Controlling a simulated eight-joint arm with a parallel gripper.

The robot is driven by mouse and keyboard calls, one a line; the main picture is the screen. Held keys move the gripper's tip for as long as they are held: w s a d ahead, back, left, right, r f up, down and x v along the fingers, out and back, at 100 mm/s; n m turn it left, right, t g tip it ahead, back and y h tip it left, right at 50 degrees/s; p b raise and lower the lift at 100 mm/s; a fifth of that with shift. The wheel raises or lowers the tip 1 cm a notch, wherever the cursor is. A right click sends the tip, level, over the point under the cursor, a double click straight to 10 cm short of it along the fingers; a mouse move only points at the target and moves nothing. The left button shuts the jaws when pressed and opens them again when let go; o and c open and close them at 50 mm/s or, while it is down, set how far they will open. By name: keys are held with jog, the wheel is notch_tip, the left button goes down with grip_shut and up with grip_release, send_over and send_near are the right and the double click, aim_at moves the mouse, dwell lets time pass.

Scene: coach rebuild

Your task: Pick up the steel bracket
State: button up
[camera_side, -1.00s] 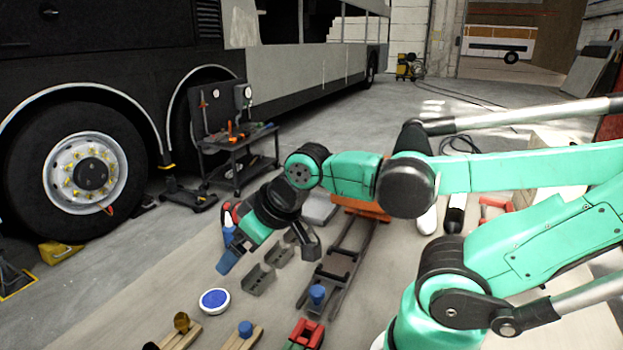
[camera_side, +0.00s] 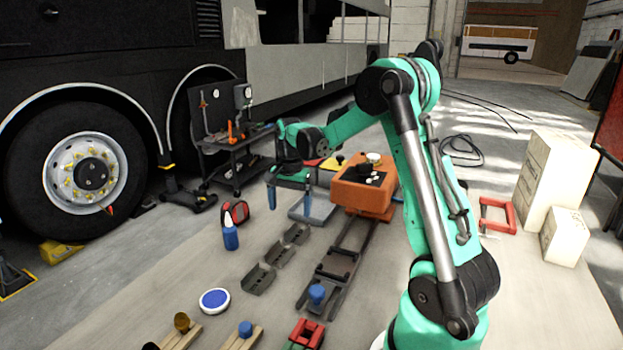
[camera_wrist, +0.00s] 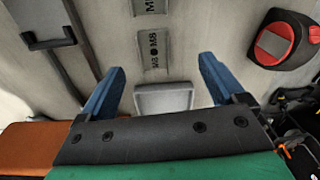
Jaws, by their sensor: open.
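My gripper (camera_side: 288,207) is open and points down at the far end of the mat, left of the orange box. Its two blue fingers also show apart in the wrist view (camera_wrist: 163,82), with nothing held between them. A light grey, shallow, tray-like piece (camera_wrist: 163,98) lies below and between the fingers in the wrist view. It shows partly behind the right finger in the side view (camera_side: 322,210).
The orange box (camera_side: 362,187) is close on the right. Cartons (camera_side: 550,180) stand far right.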

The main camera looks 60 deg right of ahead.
aim_at(297, 236)
jog(key=shift+s+d+f+m, duration=0.3)
jog(key=shift+d+f+m, duration=0.4)
jog(key=shift+d+f, duration=0.3)
jog(key=shift+f, duration=2.65)
grip_shut()
